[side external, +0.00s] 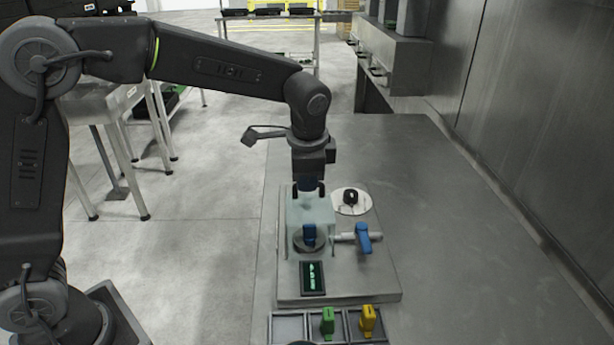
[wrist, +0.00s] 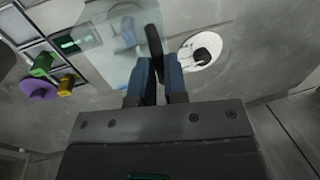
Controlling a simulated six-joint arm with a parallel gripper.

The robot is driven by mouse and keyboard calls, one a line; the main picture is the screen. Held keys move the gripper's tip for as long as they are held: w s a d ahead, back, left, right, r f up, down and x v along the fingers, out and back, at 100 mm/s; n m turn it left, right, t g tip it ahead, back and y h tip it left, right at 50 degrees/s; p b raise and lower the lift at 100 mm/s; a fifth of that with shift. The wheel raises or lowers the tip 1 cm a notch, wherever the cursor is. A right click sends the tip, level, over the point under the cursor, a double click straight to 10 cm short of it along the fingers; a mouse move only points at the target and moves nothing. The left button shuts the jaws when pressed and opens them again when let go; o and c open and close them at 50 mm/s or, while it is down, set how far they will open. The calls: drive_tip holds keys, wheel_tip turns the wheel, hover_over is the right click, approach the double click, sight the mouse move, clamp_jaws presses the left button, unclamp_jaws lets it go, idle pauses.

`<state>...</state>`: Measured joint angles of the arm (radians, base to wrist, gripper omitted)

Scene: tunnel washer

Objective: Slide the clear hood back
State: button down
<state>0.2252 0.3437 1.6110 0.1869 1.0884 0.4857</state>
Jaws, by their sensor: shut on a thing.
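The clear hood (side external: 318,212) is a pale see-through box on a grey metal base plate (side external: 350,288). In the wrist view the hood (wrist: 92,40) spreads to the left of my fingers. My gripper (side external: 308,188) points down at the top of the hood. In the wrist view my gripper's blue fingers (wrist: 156,78) are shut on the hood's dark handle (wrist: 154,42). A blue knob (side external: 309,234) on a round dark base shows under or just behind the hood's wall; I cannot tell exactly which.
Right of the hood are a white disc with a black knob (side external: 351,197) and a blue lever (side external: 363,238) on a pipe. A lit display (side external: 312,278) sits in front. A compartment tray holds a green piece (side external: 328,320) and a yellow piece (side external: 368,320). The bench's right side is clear.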

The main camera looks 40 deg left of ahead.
drive_tip(key=w+a, duration=1)
drive_tip(key=shift+r, duration=0.1)
drive_tip(key=c, duration=1.3)
unclamp_jaws()
drive_tip(key=shift+o, duration=0.7)
wheel_tip(320, 180, up, 14)
drive_tip(key=s+d, duration=0.2)
drive_tip(key=shift+f, duration=0.25)
